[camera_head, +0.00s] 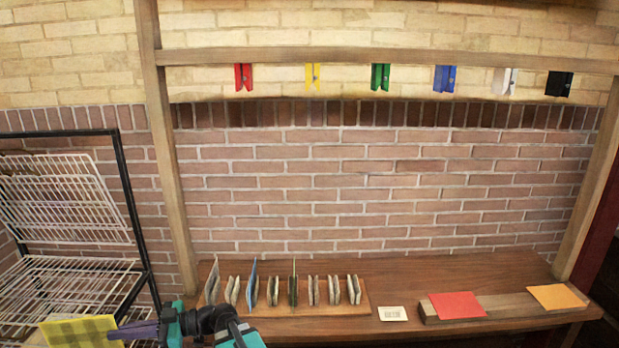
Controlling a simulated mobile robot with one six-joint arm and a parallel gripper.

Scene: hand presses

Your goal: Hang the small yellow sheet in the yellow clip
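A small yellow sheet (76,331) with a grid-like pattern shows at the lower left, in front of the wire rack. My gripper (116,331) reaches in from the right at the bottom edge. Its purple fingers look closed on the sheet's right edge, and the sheet sticks out to the left. The yellow clip (313,77) hangs from the wooden rail, second from the left, far up and to the right of my gripper. Nothing hangs in it.
Red (243,77), green (380,77), blue (445,79), white (505,82) and black (559,84) clips share the rail (340,55). A slotted holder (345,300) stands on the table. Red (457,305) and orange (556,297) sheets lie at right. A wire rack (60,230) stands left.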

